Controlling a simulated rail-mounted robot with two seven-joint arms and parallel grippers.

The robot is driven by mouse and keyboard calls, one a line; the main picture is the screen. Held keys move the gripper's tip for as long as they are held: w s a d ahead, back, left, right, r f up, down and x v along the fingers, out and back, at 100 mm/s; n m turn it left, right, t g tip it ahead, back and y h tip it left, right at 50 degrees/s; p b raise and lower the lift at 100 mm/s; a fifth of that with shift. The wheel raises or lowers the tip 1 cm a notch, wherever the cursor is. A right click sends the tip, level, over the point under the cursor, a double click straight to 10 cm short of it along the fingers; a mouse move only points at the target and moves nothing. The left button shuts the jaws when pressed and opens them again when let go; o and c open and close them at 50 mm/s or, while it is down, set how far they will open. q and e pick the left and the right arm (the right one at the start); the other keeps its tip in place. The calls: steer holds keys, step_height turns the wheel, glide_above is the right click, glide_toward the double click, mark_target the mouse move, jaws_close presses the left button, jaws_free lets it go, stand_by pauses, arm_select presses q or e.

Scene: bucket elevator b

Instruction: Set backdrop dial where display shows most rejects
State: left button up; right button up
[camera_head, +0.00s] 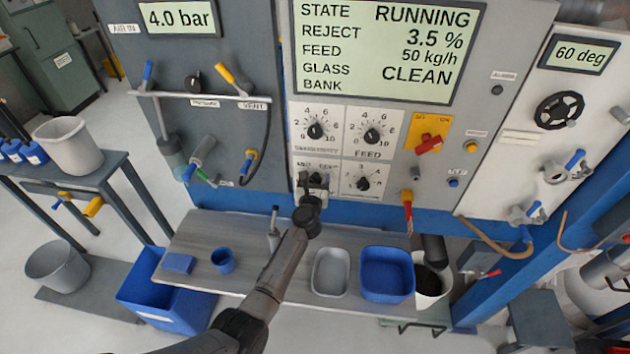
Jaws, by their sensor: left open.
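The grey display (390,45) reads STATE RUNNING, REJECT 3.5 %, FEED 50 kg/h, GLASS CLEAN, with BANK blank. Below it are a left upper dial (316,131) and the FEED dial (371,137). Under these sit a lower left dial plate (328,164) and a lower right dial (363,183). I cannot read a backdrop label; the lower left plate's knob and lettering are largely hidden by my left gripper (313,183). That gripper is open, right in front of this plate; I cannot tell whether it touches the knob. My right gripper is out of view.
A red switch on a yellow plate (429,137) and a red-handled lever (407,205) are right of the dials. A shelf (205,235) below holds a grey tray (330,288), a blue tray (387,292) and a blue cup (223,262). A pressure panel (195,60) stands left.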

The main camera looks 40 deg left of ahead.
arm_select(q)
steer(key=shift+c, duration=1.3)
steer(key=c, duration=0.6)
